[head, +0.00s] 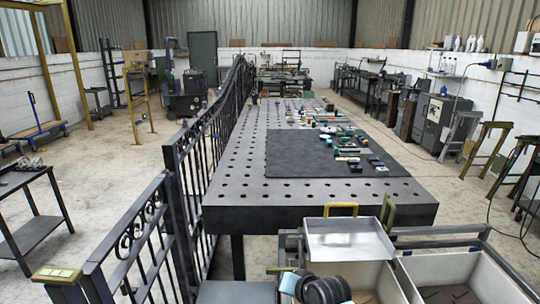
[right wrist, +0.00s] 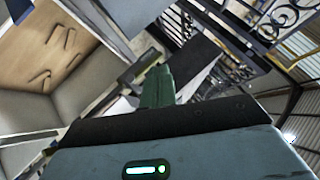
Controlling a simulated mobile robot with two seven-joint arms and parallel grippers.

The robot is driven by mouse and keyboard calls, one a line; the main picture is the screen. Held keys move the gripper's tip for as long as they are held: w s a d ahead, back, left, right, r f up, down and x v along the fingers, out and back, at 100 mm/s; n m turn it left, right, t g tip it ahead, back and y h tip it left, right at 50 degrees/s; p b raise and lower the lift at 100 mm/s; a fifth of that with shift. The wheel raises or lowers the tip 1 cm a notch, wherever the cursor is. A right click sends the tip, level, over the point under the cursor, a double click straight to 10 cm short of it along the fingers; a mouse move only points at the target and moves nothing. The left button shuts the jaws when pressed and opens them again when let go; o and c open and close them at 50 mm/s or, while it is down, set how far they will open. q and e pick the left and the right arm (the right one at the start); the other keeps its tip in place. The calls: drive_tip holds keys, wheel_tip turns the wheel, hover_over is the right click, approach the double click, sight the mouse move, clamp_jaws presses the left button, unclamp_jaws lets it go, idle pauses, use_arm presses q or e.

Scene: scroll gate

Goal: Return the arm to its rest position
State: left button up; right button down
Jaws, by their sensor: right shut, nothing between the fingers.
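My right gripper (right wrist: 157,88) shows in the right wrist view as green fingers pressed together beyond the dark front of its housing. Nothing is between them. The right wrist view is tilted, with a pale bin to the left of the fingers and the black scroll gate (right wrist: 275,22) at the upper right. My left gripper is in no view. The scroll gate (head: 182,190) runs along the left side of the large table in the head view.
The perforated table (head: 235,170) carries a dark mat (head: 290,160) and several small parts. A metal tray (head: 348,240) and pale bins (head: 470,280) stand in front of it. A dark side table (head: 40,235) is at left. Open floor (head: 110,170) lies left of the gate.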

drive_tip(key=s+d+f+n+g+h, duration=0.1)
drive_tip(key=s+d+f, duration=0.25)
drive_tip(key=s, duration=0.45)
drive_tip(key=s+d+f+n+g+h, duration=0.1)
drive_tip(key=s+d+f, duration=0.25)
drive_tip(key=s, duration=0.45)
drive_tip(key=s+d+f+g+h, duration=0.1)
drive_tip(key=s+d+f+g, duration=0.2)
drive_tip(key=s, duration=0.5)
drive_tip(key=s+d+r+n+h, duration=0.1)
drive_tip(key=s+d, duration=0.2)
drive_tip(key=s, duration=0.3)
drive_tip(key=s+d+r+n+g, duration=0.1)
drive_tip(key=s+d, duration=0.2)
drive_tip(key=s, duration=0.4)
drive_tip(key=s+d+r+n+h, duration=0.1)
drive_tip(key=s+d, duration=0.2)
drive_tip(key=s, duration=0.3)
drive_tip(key=w+a+f+t+y, duration=0.1)
drive_tip(key=w+a+f+t, duration=0.2)
drive_tip(key=w+f+t, duration=0.2)
drive_tip(key=shift+w+f+t+y, duration=0.35)
drive_tip(key=shift+f+t, duration=0.65)
drive_tip(key=shift+f, duration=1.25)
